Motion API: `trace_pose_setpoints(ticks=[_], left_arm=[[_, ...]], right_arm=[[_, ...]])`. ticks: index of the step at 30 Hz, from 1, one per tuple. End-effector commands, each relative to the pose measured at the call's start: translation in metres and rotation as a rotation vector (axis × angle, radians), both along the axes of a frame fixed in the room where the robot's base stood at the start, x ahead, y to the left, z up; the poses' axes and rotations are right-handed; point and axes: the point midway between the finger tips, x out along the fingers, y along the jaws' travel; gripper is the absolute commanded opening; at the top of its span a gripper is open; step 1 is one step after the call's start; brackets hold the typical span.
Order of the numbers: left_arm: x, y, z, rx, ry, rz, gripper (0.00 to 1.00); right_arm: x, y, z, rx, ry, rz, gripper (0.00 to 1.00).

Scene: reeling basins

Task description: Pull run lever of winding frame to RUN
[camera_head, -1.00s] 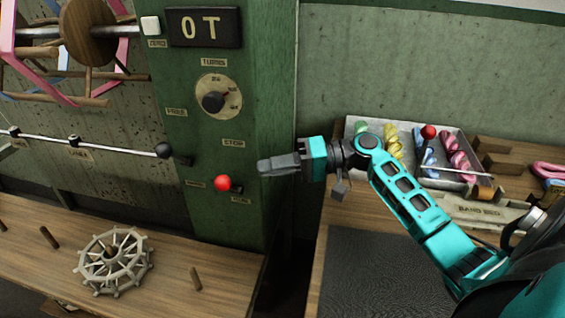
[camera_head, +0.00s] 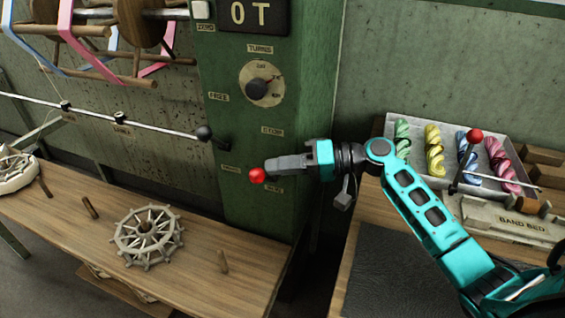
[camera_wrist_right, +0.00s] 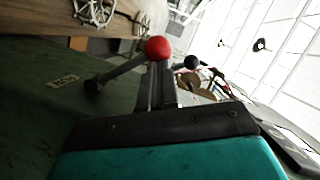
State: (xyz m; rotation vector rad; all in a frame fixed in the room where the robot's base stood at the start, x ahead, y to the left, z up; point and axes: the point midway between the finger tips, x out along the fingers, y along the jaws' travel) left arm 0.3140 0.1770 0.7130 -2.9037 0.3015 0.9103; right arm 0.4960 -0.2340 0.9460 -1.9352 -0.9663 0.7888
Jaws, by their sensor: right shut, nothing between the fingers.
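The winding frame's green panel (camera_head: 265,25) stands left of centre in the head view. The run lever's red ball knob (camera_head: 257,175) sits low on this panel, near small labels. My right gripper (camera_head: 272,168) is shut and empty, with its fingertips right at the red knob. In the right wrist view the red knob (camera_wrist_right: 158,48) shows at the tips of the fingers (camera_wrist_right: 156,75), its lever rod running left to a pivot on the panel. I cannot tell whether the fingertips touch the knob. My left gripper is not in view.
A black-knobbed lever (camera_head: 204,133) and a dial (camera_head: 257,88) are above the red knob. A bench (camera_head: 195,270) with a spoked reel (camera_head: 147,236) lies below left. At right, a tray (camera_head: 392,122) holds coloured skeins; another red knob (camera_head: 475,135) stands near it.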

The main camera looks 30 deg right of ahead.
Motion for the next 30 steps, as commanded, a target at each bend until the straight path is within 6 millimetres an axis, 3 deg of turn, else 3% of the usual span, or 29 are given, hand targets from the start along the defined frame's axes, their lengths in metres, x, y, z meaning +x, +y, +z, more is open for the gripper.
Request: trace_pose_setpoints(ticks=[3, 18, 23, 30], left_arm=[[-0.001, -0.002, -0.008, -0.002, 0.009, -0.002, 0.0], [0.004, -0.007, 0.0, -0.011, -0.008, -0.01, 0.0], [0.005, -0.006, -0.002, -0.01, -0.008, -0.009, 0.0], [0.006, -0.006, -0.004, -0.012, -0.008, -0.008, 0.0]], right_arm=[[-0.005, 0.005, -0.007, -0.064, -0.056, 0.001, 0.0], [-0.008, 0.004, -0.005, -0.087, -0.077, 0.0, 0.0], [-0.019, -0.014, -0.002, -0.089, -0.076, -0.002, 0.0], [-0.048, -0.058, 0.008, -0.09, -0.074, -0.001, 0.0]])
